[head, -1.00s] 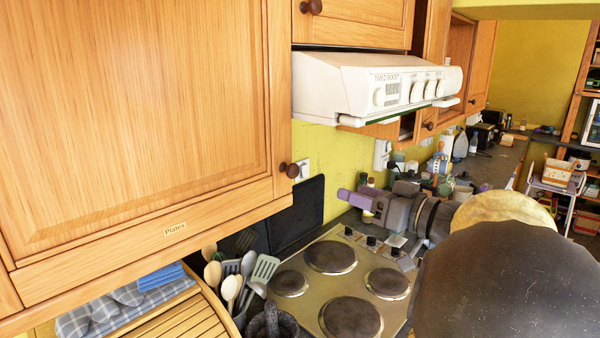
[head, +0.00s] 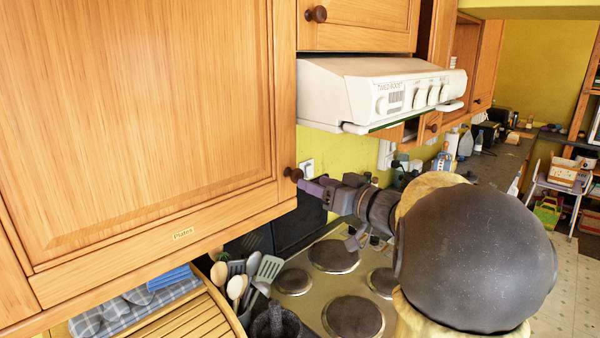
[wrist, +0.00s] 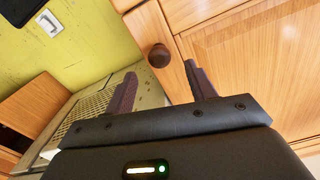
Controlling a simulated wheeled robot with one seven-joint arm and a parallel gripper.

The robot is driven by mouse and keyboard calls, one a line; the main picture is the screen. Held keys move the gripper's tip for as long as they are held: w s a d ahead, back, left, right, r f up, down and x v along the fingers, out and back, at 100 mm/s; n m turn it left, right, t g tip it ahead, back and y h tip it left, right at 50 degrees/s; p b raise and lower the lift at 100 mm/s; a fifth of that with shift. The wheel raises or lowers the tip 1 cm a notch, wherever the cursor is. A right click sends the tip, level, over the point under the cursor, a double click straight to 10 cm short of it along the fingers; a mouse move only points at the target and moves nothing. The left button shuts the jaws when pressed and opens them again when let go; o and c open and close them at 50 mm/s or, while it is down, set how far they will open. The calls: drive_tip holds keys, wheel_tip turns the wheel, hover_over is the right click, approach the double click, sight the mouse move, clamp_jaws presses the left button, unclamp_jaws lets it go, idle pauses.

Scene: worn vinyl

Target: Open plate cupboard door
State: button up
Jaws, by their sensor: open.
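The plate cupboard door (head: 140,120) is wooden, shut, and fills the left of the head view, with a "Plates" label (head: 183,233) on its lower rail. Its dark round knob (head: 293,174) sits at the door's lower right corner. My gripper (head: 312,187) is just to the right of the knob and slightly below it. In the wrist view the knob (wrist: 160,56) lies ahead of and between the lines of the two open fingers (wrist: 160,80). The fingers hold nothing, and I cannot tell whether either one touches the knob.
A white cooker hood (head: 380,90) hangs to the right of the door. Below are a hob (head: 335,285), a pot of utensils (head: 245,290) and a slatted wooden bread bin (head: 185,315).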

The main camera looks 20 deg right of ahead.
sight(299, 177)
drive_tip(key=p+x, duration=0.1)
drive_tip(key=x, duration=0.5)
drive_tip(key=shift+w, duration=0.25)
drive_tip(key=shift+a, duration=0.1)
drive_tip(key=shift+s, duration=0.15)
drive_tip(key=shift+c, duration=1.1)
drive_tip(key=shift+s, duration=0.1)
clamp_jaws()
drive_tip(key=shift+f, duration=0.1)
